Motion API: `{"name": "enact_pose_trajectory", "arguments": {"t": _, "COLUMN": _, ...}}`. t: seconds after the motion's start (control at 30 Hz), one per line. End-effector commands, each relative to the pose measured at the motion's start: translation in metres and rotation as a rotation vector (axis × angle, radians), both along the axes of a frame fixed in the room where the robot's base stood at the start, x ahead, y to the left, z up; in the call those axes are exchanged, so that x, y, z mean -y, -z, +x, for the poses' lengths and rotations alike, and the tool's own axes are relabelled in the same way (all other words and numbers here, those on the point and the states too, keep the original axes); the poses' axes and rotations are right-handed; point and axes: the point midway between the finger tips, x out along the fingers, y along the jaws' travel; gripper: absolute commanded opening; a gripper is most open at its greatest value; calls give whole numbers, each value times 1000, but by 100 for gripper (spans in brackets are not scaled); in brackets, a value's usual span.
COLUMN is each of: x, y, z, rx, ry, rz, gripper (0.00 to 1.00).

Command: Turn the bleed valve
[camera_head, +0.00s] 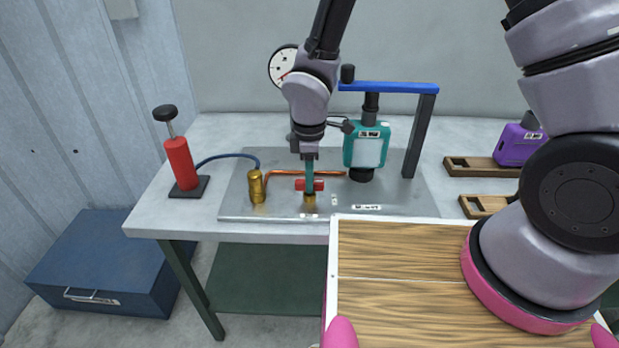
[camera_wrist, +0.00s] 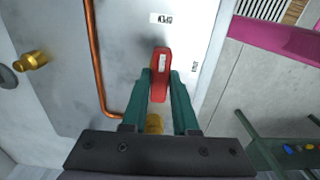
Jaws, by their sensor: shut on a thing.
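The bleed valve has a red bar handle (camera_head: 318,186) on a brass body (camera_head: 310,199), standing at the front of a metal plate (camera_head: 390,202) on the bench. My gripper (camera_head: 309,188) points down over the valve. In the wrist view the red handle (camera_wrist: 160,76) lies between the two teal fingers of my gripper (camera_wrist: 160,88), which are shut on it. The brass body (camera_wrist: 154,123) shows partly below the handle; the rest is hidden. In the head view the handle lies roughly left to right.
A copper pipe (camera_head: 325,173) runs behind the valve, and a brass fitting (camera_head: 257,187) stands to its left. A red hand pump (camera_head: 180,160) with a blue hose is farther left. A teal device (camera_head: 366,147) hangs from a blue-topped frame (camera_head: 390,87) at right.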

Motion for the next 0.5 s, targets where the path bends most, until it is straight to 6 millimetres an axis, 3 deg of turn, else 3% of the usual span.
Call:
{"name": "enact_pose_trajectory", "arguments": {"t": 0.2, "x": -1, "y": -1, "z": 1, "rx": 2, "ry": -2, "rz": 2, "gripper": 0}}
{"name": "enact_pose_trajectory", "arguments": {"t": 0.23, "x": -1, "y": -1, "z": 1, "rx": 2, "ry": -2, "rz": 2, "gripper": 39}}
{"name": "enact_pose_trajectory", "arguments": {"t": 0.3, "x": 0, "y": 0, "z": 1, "rx": 2, "ry": -1, "rz": 1, "gripper": 57}}
{"name": "enact_pose_trajectory", "arguments": {"t": 0.5, "x": 0, "y": 0, "z": 0, "rx": 1, "ry": -1, "rz": 1, "gripper": 57}}
